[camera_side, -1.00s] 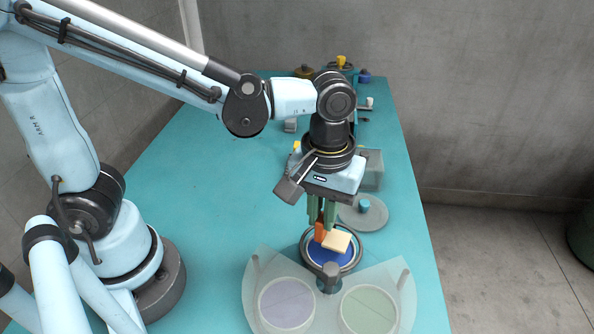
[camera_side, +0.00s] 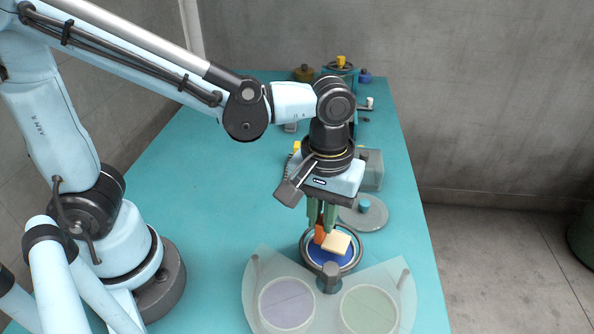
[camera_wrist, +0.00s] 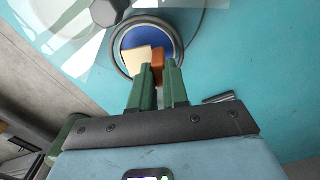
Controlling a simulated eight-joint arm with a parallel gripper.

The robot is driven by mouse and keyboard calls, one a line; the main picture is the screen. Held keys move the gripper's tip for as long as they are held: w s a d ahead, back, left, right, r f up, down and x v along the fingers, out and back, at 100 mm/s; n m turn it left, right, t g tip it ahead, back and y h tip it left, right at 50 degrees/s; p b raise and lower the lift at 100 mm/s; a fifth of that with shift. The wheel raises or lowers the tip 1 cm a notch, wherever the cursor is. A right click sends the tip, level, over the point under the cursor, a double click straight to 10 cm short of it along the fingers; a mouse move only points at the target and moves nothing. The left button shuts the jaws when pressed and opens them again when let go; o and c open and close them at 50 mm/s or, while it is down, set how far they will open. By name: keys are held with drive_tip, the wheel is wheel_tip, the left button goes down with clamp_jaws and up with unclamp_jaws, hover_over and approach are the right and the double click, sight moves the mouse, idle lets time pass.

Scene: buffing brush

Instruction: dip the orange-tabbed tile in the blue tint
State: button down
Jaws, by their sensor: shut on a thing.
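The tile (camera_side: 337,243) is a pale cream block with an orange tab (camera_side: 320,234) at its left. It is at the round dish of blue tint (camera_side: 330,256), over the blue surface; I cannot tell whether it touches the tint. My gripper (camera_side: 322,222) points down with its green fingers shut on the orange tab. In the wrist view the cream tile (camera_wrist: 136,61) and orange tab (camera_wrist: 157,62) lie over the blue disc (camera_wrist: 148,37), beyond the fingertips. The fingers hide part of the tab.
A clear fan-shaped cover (camera_side: 328,278) stands in front of the dish, over a lilac disc (camera_side: 287,303) and a green disc (camera_side: 368,309). A grey round lid with a blue knob (camera_side: 365,205) lies behind right. The table's left middle is clear.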

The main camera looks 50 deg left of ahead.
drive_tip(key=shift+f, duration=1.8)
drive_tip(key=shift+r, duration=0.15)
idle(2.3)
drive_tip(key=shift+r, duration=1.7)
idle(0.6)
drive_tip(key=shift+r, duration=2)
